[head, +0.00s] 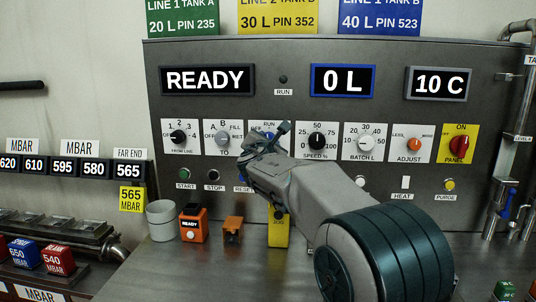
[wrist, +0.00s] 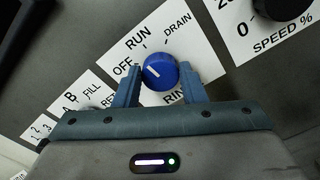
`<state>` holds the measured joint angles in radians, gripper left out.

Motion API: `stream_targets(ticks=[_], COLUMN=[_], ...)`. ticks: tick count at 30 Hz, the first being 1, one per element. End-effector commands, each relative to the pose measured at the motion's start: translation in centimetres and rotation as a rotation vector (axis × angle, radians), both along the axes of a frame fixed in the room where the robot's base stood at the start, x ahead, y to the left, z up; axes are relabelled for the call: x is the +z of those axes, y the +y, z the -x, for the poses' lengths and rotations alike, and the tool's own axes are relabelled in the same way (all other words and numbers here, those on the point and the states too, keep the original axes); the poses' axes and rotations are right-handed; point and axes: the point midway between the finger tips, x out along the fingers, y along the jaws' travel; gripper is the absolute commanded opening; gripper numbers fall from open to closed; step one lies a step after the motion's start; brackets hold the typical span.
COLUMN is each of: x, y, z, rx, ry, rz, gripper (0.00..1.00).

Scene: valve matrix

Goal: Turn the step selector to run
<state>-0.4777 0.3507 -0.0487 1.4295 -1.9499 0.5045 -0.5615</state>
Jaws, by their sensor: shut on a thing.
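The step selector is a blue round knob (wrist: 160,72) on a white plate (wrist: 190,50) marked OFF, RUN, DRAIN and a partly hidden RIN... label. Its white mark points up-left in the wrist view, toward the OFF and RUN side; I cannot tell exactly which it meets. My gripper (wrist: 161,80) has one finger on each side of the knob and is shut on it. In the head view my gripper (head: 271,140) is at the third plate of the row and hides most of the knob. The RUN label (head: 268,125) shows above it.
The speed knob (head: 316,141) is just right of my gripper, and the A/B knob (head: 222,138) just left. The display reads READY (head: 208,79). The lamp marked RUN (head: 283,79) looks dark. Orange boxes (head: 194,225) stand on the bench below.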

Motion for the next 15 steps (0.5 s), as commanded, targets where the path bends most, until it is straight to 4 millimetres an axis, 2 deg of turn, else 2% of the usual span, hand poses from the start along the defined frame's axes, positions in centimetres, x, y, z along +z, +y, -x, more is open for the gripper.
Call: stream_targets(ticks=[1,15], x=[-0.44,-0.13], y=[0.04,0.02], z=[0.00,-0.01], rx=[0.001,0.001], ry=[-0.001,-0.001], rz=[-0.024,-0.111], gripper=[0.14,0.14])
